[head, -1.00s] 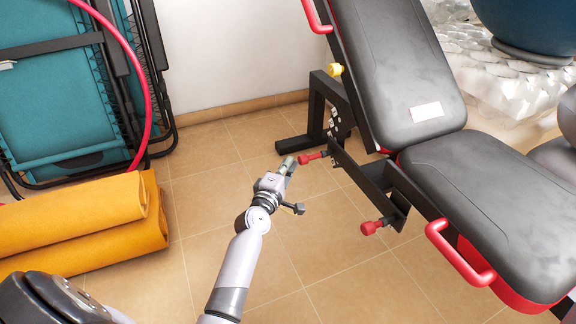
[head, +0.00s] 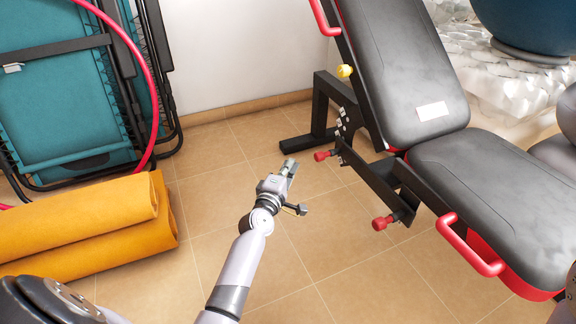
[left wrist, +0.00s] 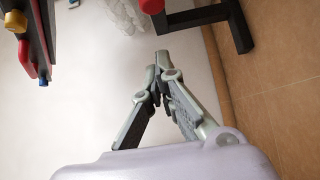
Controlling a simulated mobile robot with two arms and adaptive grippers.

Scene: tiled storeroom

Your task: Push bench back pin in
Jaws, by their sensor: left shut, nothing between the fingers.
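The black weight bench (head: 398,75) stands at the right, its padded back tilted up. On its near side frame are a red knob (head: 322,155) on a short pin, a second red knob (head: 381,222) lower down, and a yellow knob (head: 345,71) higher up by the back. I cannot tell for sure which is the back pin. My left gripper (head: 289,167) is shut and empty, just left of the upper red knob and apart from it. In the left wrist view the fingertips (left wrist: 162,60) meet, with a red knob (left wrist: 152,5) at the top edge. My right gripper is out of view.
Rolled orange mats (head: 80,225) lie at the left, with folded teal chairs (head: 55,110) and a pink hoop behind. A red handle (head: 470,245) juts from the bench seat. Tiled floor (head: 330,265) is clear between mats and bench.

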